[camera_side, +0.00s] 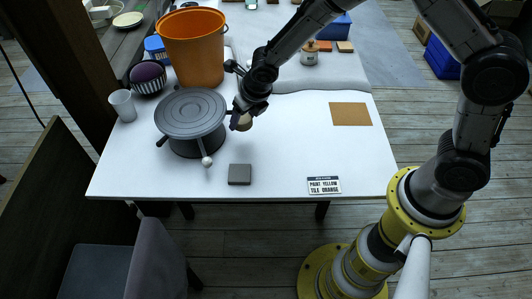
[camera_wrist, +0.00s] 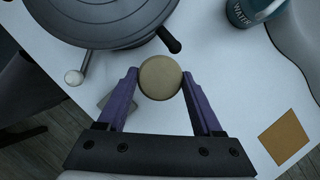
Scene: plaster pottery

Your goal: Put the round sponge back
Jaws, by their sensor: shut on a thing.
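The round sponge (camera_wrist: 160,77) is a tan disc, seen in the wrist view between the two purple fingertips of my gripper (camera_wrist: 161,84). My gripper is shut on it. In the side view my gripper (camera_side: 240,120) is just right of the grey turntable (camera_side: 190,110), and the sponge (camera_side: 244,123) shows partly behind a finger. I cannot tell whether the sponge touches the table. The turntable also shows at the top left of the wrist view (camera_wrist: 100,15).
An orange bucket (camera_side: 193,50), a striped bowl (camera_side: 148,80) with a purple ball and a white cup (camera_side: 123,104) stand near the turntable. A grey tile (camera_side: 239,174), an orange-tan square (camera_side: 350,114) and a sign (camera_side: 324,185) lie on the white table (camera_side: 290,150). Its middle right is clear.

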